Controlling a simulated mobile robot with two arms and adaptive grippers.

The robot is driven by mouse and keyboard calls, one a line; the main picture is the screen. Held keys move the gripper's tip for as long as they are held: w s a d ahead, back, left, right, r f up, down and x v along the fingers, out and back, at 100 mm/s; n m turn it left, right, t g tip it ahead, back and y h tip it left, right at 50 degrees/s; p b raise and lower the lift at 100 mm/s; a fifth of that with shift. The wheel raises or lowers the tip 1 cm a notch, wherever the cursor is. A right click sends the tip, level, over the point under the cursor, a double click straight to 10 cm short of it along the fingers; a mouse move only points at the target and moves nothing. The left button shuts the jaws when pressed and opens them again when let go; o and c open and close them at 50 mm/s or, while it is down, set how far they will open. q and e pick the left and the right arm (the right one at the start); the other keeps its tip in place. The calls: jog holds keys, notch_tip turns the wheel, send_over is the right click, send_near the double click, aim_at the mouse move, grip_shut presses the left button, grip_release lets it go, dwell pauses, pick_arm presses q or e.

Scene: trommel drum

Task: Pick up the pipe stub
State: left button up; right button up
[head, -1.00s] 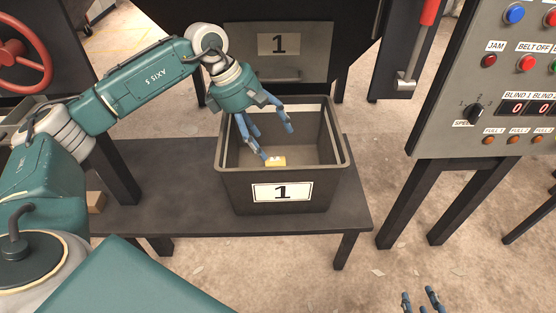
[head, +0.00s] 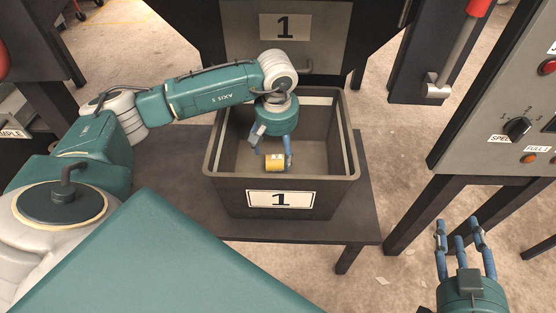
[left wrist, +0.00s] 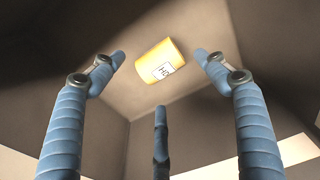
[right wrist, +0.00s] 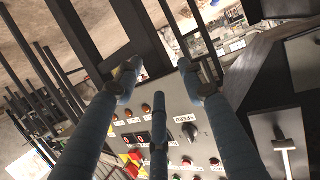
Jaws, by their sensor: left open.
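In the left wrist view the stub (left wrist: 160,62) lies on the bin floor, ahead of and between the open fingers. My left gripper (head: 274,152) reaches down into the bin with its blue fingers open around the space above the stub; contact does not show. It also shows in the left wrist view (left wrist: 158,75). My right gripper (head: 464,235) is empty with spread fingers, outside the bin at the lower right.
The bin stands on a dark bench (head: 333,229) and its walls surround my left gripper. A chute door (head: 285,40) marked 1 is behind it. A control panel (head: 500,120) on dark legs stands to the right, and my right wrist camera faces its buttons.

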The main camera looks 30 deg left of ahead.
aim_at(277, 157)
pick_arm(q)
jog(key=f, duration=0.1)
jog(key=f+b, duration=0.1)
jog(key=f, duration=0.3)
jog(key=shift+w+a+f+b, duration=0.1)
jog(key=shift+w+a+b, duration=0.15)
jog(key=shift+w+b, duration=0.15)
pick_arm(e)
notch_tip(277, 157, up, 10)
jog(key=w+a+t+y, duration=0.1)
jog(key=t, duration=0.3)
jog(key=shift+w+a+f+t+y, duration=0.15)
jog(key=shift+a+t+y, duration=0.15)
jog(key=shift+t+y, duration=0.1)
pick_arm(q)
jog(key=shift+c, duration=0.3)
jog(key=c, duration=1.1)
